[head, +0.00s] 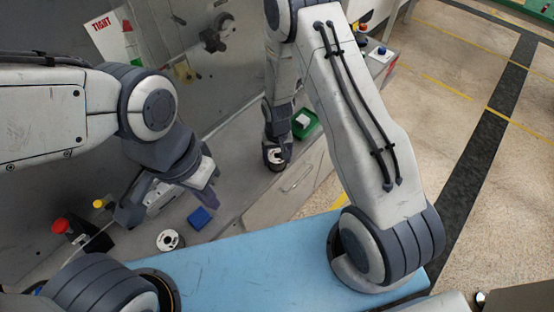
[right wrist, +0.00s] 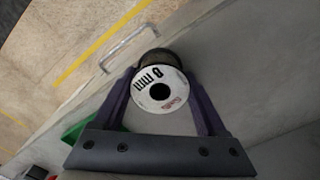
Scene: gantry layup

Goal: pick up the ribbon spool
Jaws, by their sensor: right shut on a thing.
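The ribbon spool (right wrist: 160,88) has a white end face with dark print and a black centre hole, and a dark wound body behind. My right gripper (right wrist: 158,95) is shut on it, one finger on each side, in the right wrist view. In the head view the spool (head: 276,157) shows between the fingers of my right gripper (head: 276,152), low over or at the grey counter; I cannot tell if it touches. My left gripper (head: 168,208) is open and empty above the left part of the counter.
A round white piece with a dark centre (head: 170,240) and a blue block (head: 200,217) lie near my left gripper. A green bin (head: 308,125) stands right beside my right gripper. A red button (head: 61,226) is at the left. A drawer handle (head: 298,178) is on the counter front.

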